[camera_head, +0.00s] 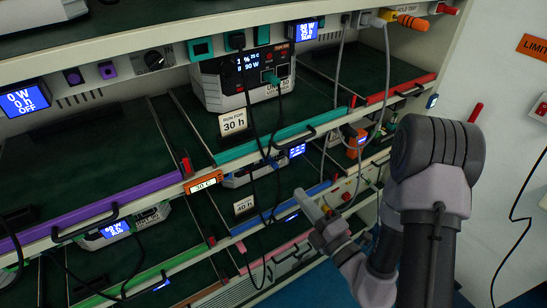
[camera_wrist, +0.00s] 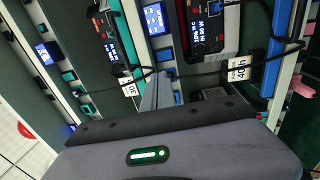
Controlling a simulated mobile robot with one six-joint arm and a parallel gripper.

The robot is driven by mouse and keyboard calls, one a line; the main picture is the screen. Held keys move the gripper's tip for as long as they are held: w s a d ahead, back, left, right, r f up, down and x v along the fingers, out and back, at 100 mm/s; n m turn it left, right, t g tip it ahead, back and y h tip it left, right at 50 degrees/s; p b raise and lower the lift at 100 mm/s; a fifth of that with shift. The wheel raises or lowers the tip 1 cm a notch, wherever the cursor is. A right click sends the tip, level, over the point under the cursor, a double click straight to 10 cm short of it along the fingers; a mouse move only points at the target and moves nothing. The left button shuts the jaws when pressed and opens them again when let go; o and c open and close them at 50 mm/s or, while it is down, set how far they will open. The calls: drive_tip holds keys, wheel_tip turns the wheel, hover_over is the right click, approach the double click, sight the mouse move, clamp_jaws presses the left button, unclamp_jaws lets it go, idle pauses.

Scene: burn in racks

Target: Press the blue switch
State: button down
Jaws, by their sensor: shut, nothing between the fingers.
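My gripper (camera_head: 318,212) is in front of the rack, right of the 40 h card, near the blue-edged shelf (camera_head: 285,208). Its fingers look closed together, with nothing held. In the wrist view the gripper's grey fingers (camera_wrist: 152,92) point up into the rack, beside small blue fittings (camera_wrist: 165,55). I cannot tell which of these is the blue switch, or whether the fingers touch one. A lit display (camera_head: 298,151) sits above the blue-edged shelf; a display also shows in the wrist view (camera_wrist: 155,18).
A 30 h card (camera_head: 233,122) stands on the teal-edged shelf (camera_head: 265,143), and a 40 h card (camera_head: 244,206) below it. Black cables (camera_head: 250,95) hang across the shelf fronts. An orange box (camera_head: 353,140) and grey cables (camera_head: 388,80) are near my arm.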

drive_tip(key=b+x, duration=1.2)
drive_tip(key=x, duration=0.2)
drive_tip(key=shift+b, duration=0.4)
drive_tip(key=shift+r, duration=0.1)
